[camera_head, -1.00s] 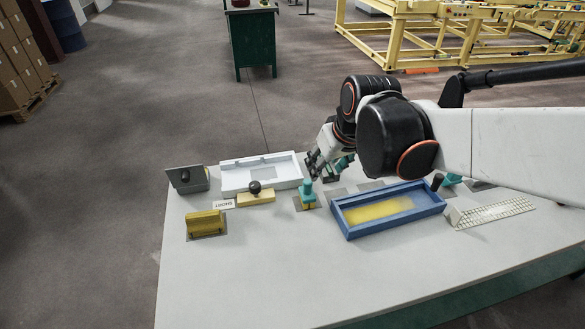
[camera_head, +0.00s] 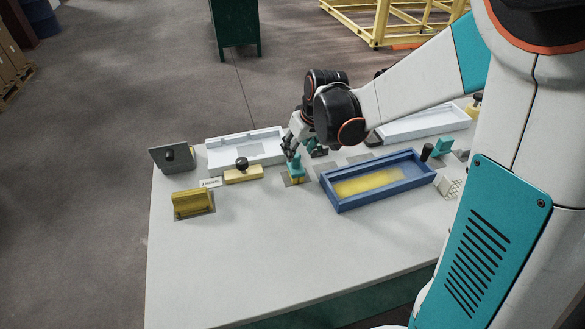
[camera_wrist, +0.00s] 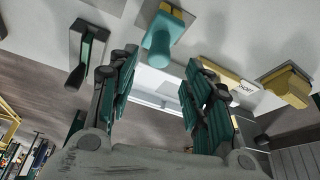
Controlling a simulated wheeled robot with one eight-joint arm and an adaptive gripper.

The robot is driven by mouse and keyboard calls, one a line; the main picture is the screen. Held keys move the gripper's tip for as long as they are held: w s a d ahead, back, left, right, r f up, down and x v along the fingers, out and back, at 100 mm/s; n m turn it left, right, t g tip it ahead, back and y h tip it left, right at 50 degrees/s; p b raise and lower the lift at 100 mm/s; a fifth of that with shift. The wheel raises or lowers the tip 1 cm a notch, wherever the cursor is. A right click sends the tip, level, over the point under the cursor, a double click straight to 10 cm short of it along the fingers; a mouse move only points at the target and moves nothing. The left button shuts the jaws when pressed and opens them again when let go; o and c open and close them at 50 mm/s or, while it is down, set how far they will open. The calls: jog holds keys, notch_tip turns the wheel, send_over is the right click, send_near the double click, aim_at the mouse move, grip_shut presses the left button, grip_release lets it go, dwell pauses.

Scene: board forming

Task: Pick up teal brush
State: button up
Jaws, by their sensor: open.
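The teal brush (camera_head: 296,168) stands on the table with its teal handle up and a yellow base below, on a small grey pad. It also shows in the wrist view (camera_wrist: 163,38), at the top middle, just beyond the fingertips. My gripper (camera_head: 304,149) is directly beside and partly behind the brush in the head view. In the wrist view my gripper (camera_wrist: 160,82) has its two teal-padded fingers spread apart. Nothing is between them, and the brush lies ahead of the gap, apart from the fingers as far as I can tell.
A blue tray (camera_head: 340,203) with yellow filling lies right of the brush. A white tray (camera_head: 213,160) and a yellow block with a black knob (camera_head: 243,174) lie left. A yellow tool (camera_head: 192,203) and grey tool (camera_head: 172,158) stand farther left. The table front is clear.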

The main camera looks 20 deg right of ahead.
aim_at(297, 155)
jog(key=shift+d+b+x, duration=0.2)
jog(key=shift+b+x, duration=1.15)
jog(key=shift+x, duration=1.75)
jog(key=shift+s, duration=0.15)
grip_shut()
